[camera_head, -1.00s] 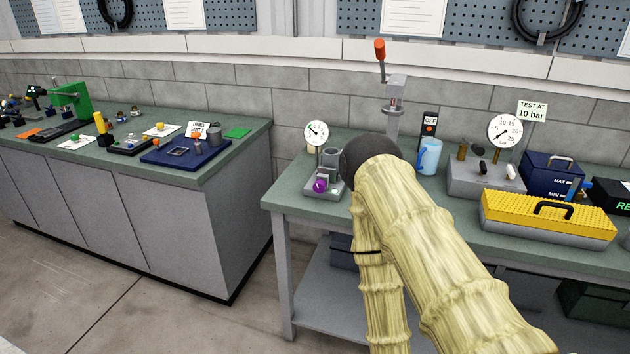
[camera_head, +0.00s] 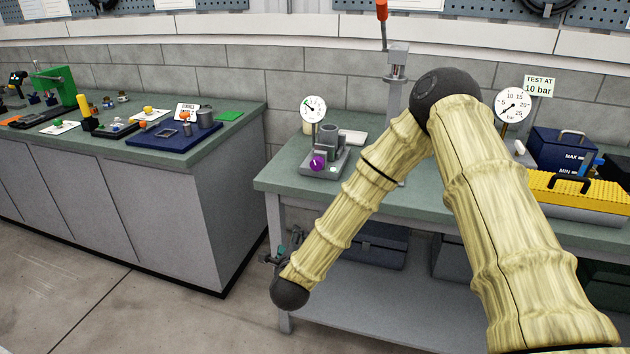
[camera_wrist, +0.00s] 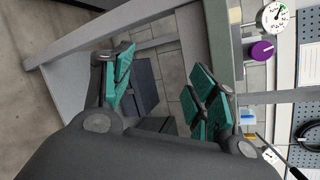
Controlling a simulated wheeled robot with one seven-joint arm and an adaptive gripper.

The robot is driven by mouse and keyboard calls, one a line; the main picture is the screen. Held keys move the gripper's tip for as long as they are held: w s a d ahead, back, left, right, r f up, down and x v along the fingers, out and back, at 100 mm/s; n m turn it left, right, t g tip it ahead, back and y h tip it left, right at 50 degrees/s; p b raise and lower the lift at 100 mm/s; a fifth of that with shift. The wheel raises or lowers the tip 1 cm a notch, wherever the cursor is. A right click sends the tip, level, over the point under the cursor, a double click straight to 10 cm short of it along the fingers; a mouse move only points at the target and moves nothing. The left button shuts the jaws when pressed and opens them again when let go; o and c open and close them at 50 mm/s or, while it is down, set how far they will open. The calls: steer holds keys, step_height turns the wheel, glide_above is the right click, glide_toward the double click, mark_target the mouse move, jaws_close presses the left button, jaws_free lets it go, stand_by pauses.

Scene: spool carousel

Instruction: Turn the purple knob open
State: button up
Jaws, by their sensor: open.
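The purple knob (camera_head: 318,162) is on the front of a small grey fixture (camera_head: 322,172) with a grey cylinder, at the left end of the right-hand green bench. In the wrist view the purple knob (camera_wrist: 262,50) is at the upper right, with a pale line across its face. My gripper (camera_head: 282,252) is in front of the bench's left end, below the bench top and lower left of the knob, apart from it. In the wrist view my gripper (camera_wrist: 160,85) has its green-padded fingers spread wide, with nothing held between them.
A round gauge (camera_head: 313,109) stands behind the fixture. The right bench top (camera_head: 290,180) has a front edge beside my gripper. A lower shelf (camera_head: 370,300) carries a dark box (camera_head: 383,245). The left bench (camera_head: 215,150) stands across a floor gap. A yellow toolbox (camera_head: 585,192) is far right.

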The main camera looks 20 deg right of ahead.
steer(key=w+d+r+m+t+h+b, duration=0.1)
steer(key=w+d+r+m+h, duration=0.15)
steer(key=w+r+m, duration=0.35)
steer(key=m+h+b, duration=0.2)
steer(key=m+h, duration=0.2)
steer(key=m, duration=0.4)
glide_toward(316, 165)
steer(key=p+x, duration=0.2)
steer(key=x, duration=0.7)
steer(key=shift+w+d, duration=0.1)
steer(key=c, duration=1)
